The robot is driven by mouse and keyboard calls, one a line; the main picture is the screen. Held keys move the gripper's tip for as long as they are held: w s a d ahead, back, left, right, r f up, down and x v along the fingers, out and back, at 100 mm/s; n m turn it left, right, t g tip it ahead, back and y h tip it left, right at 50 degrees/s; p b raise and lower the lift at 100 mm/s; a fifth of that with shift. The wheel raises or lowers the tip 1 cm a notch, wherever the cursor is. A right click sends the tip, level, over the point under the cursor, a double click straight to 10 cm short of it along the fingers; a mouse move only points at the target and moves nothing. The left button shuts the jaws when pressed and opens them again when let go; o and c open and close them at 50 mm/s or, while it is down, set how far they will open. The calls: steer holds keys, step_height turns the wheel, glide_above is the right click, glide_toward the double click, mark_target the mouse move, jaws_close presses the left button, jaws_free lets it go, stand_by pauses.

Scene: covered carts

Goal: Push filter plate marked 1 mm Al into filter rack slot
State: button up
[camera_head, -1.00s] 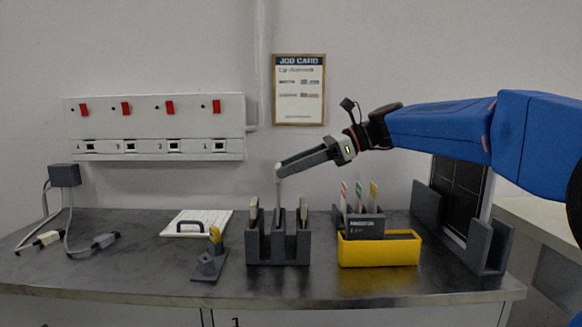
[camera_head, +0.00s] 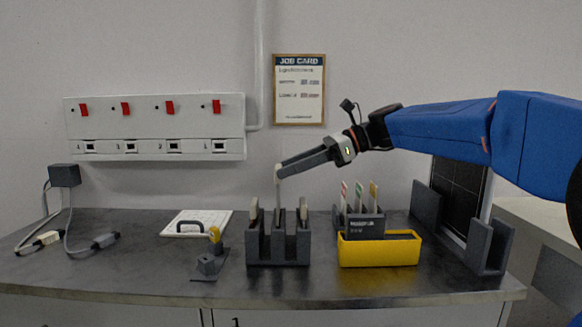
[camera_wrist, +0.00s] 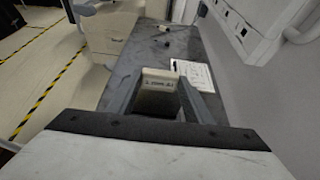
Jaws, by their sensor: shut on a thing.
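My gripper (camera_head: 280,173) is shut on a thin pale plate (camera_head: 279,190). The plate hangs upright below the fingertips over the middle of a dark grey slotted rack (camera_head: 262,258). Its lower part is hidden by the rack's middle post, so I cannot tell how deep it sits. In the wrist view the plate (camera_wrist: 158,76) shows its pale top edge between the two fingers, with small dark marking too blurred to read. Two other pale plates stand in the rack, a left one (camera_head: 254,213) and a right one (camera_head: 303,213).
A yellow bin (camera_head: 378,254) stands right of the rack, with a dark holder (camera_head: 364,228) of several colour-tipped plates behind it. A small grey stand with a yellow part (camera_head: 210,264) is at left. A white board (camera_head: 180,217) lies behind it. Dark uprights (camera_head: 490,246) stand far right.

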step_height(320, 180, down, 8)
steer(key=shift+f, duration=0.2)
stand_by(3.6)
steer(key=o, duration=1.2)
steer(key=shift+d, duration=0.1)
steer(key=v, duration=1.7)
steer(key=shift+d, duration=0.15)
